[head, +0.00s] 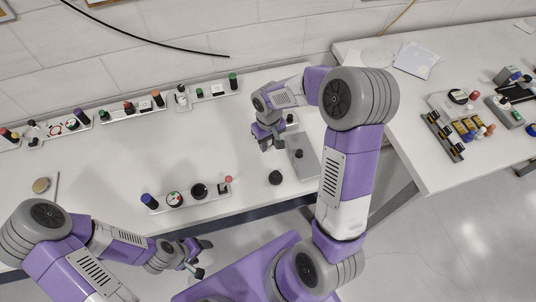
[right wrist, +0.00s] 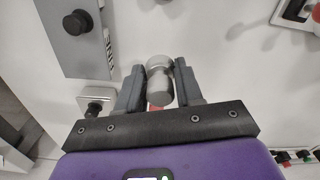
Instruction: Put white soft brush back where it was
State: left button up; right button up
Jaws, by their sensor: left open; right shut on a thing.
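My right gripper (head: 268,140) is over the white table, left of a grey plate (head: 305,158). In the right wrist view the right gripper (right wrist: 160,85) is shut on a pale, round-ended thing (right wrist: 159,66), which looks like the white soft brush. Its lower end is hidden behind the gripper, and a little red shows beside it. The grey plate also shows in the wrist view (right wrist: 88,55), apart from the fingers. My left gripper (head: 194,262) is open and low, in front of the table's front edge. I cannot tell from these views which spot belongs to the brush.
A strip with several knobs (head: 185,196) lies along the front edge, and more strips (head: 130,109) line the back. The middle of the white table is clear.

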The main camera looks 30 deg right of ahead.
aim_at(268, 157)
jog(key=shift+f+b, duration=0.55)
jog(key=shift+f, duration=2.4)
jog(key=shift+f, duration=0.15)
jog(key=o, duration=1.1)
jog(key=shift+r, duration=0.2)
notch_tip(268, 157, up, 12)
jog(key=p, duration=0.2)
jog(key=shift+p, duration=0.35)
